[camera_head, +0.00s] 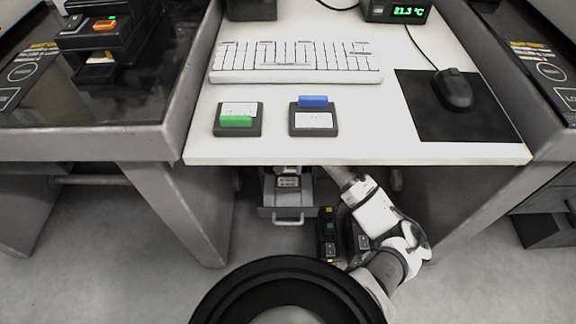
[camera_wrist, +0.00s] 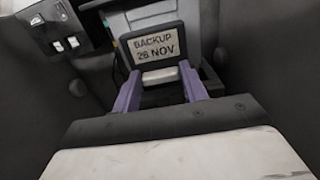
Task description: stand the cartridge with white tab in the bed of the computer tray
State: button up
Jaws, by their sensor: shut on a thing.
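Part of the tray (camera_wrist: 150,15) shows behind the cartridge in the wrist view. I cannot tell whether the cartridge touches the bed.
The desk (camera_head: 420,152) overhangs my gripper. A cartridge with green tab (camera_head: 237,120) and one with blue tab (camera_head: 313,117) lie on it, near a keyboard (camera_head: 297,77) and mouse (camera_head: 454,89). A black unit with switches (camera_head: 328,235) stands right of the tray.

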aim_at(288, 174)
jog(key=shift+s+f+b, duration=0.1)
jog(key=shift+f+b, duration=2.35)
jog(key=shift+b, duration=0.15)
jog(key=shift+f, duration=0.3)
jog(key=shift+p, duration=1.35)
jog(key=shift+f, duration=0.45)
jog(key=o, duration=1.1)
jog(key=shift+c, duration=0.2)
jog(key=shift+o, duration=0.4)
jog(key=o, duration=0.5)
